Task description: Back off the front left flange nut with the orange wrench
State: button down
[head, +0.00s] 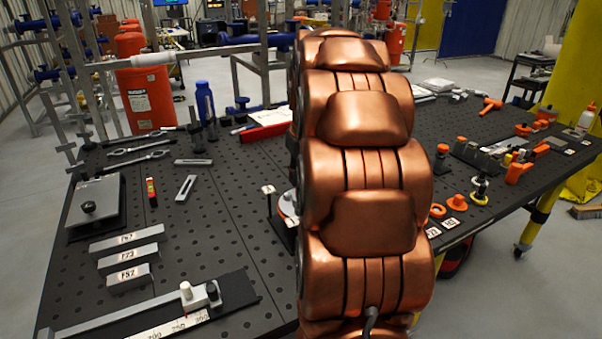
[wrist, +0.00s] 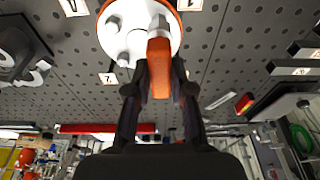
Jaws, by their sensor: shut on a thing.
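My gripper (wrist: 159,88) is shut on the orange wrench (wrist: 159,68), with one dark finger on each side of its handle. The wrench reaches up to the white flange (wrist: 139,12), a round plate with an orange rim. The wrench's far end overlaps a grey nut or stud there; I cannot tell whether it is seated. Other light grey nuts show on the flange, one near its left part (wrist: 112,24). I cannot tell which is the front left one. In the head view my arm hides the gripper, the wrench and most of the flange (head: 288,208).
The dark perforated table (head: 225,230) carries grey blocks (head: 128,255) and a ruler fixture (head: 180,322) at front left. Wrenches (head: 140,158) and a red case (head: 265,131) lie behind. Orange parts (head: 456,202) and a squeeze bottle (head: 586,117) stand right.

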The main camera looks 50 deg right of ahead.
jog(key=shift+f+b, duration=0.6)
jog(key=shift+f, duration=0.4)
dwell(0.4)
jog(key=shift+n+y+b, duration=0.3)
jog(key=shift+n+b, duration=0.4)
jog(key=shift+n, duration=1)
jog(key=shift+d+n, duration=0.1)
jog(key=shift+n, duration=0.4)
jog(key=shift+n+y, duration=0.3)
jog(key=shift+n, duration=0.9)
